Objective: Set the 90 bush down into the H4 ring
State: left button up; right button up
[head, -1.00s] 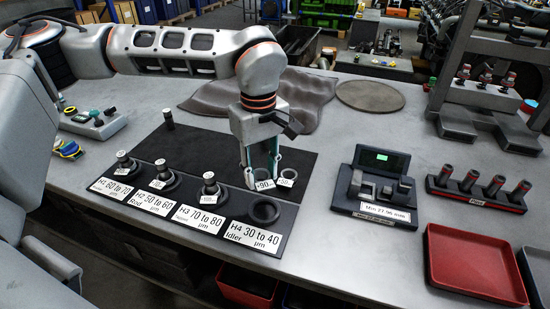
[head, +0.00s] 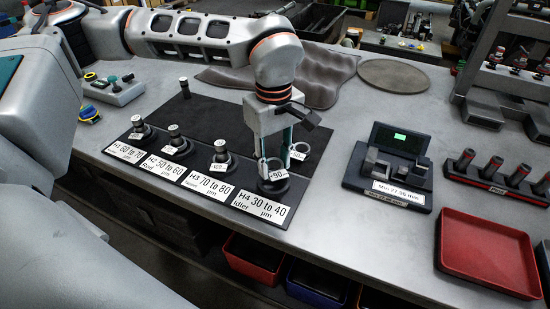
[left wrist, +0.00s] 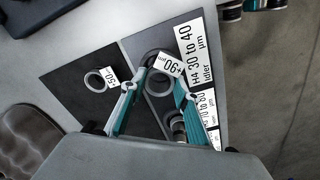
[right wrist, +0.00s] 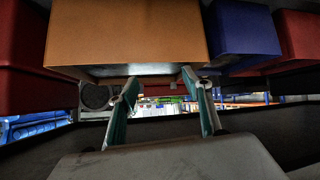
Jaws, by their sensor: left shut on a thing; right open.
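The bush tagged +90 (head: 277,169), a pale ring, is between the fingertips of my left gripper (head: 274,172). It also shows in the left wrist view (left wrist: 157,85), its white tag partly over the dark H4 ring. The black H4 ring (head: 270,188) lies behind the label "H4 30 to 40 Idler" (head: 262,207). My left gripper is shut on the bush, directly over or at the H4 ring. I cannot tell whether bush and ring touch. My right gripper (right wrist: 160,82) is open and empty, below coloured bins in the right wrist view.
A bush tagged 50 (head: 299,151) lies on the black mat just behind my left gripper. Rings H1, H2 and H3 (head: 222,163), with upright plugs, stand in a row to the left. A gauge (head: 392,165) and a red tray (head: 487,252) are to the right.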

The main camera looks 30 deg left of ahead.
pick_arm(q)
jog(key=shift+f+b, duration=0.8)
jog(key=shift+f, duration=1)
jog(key=shift+f, duration=0.15)
jog(key=o, duration=1.2)
notch_tip(320, 180, up, 12)
jog(key=shift+r, duration=0.1)
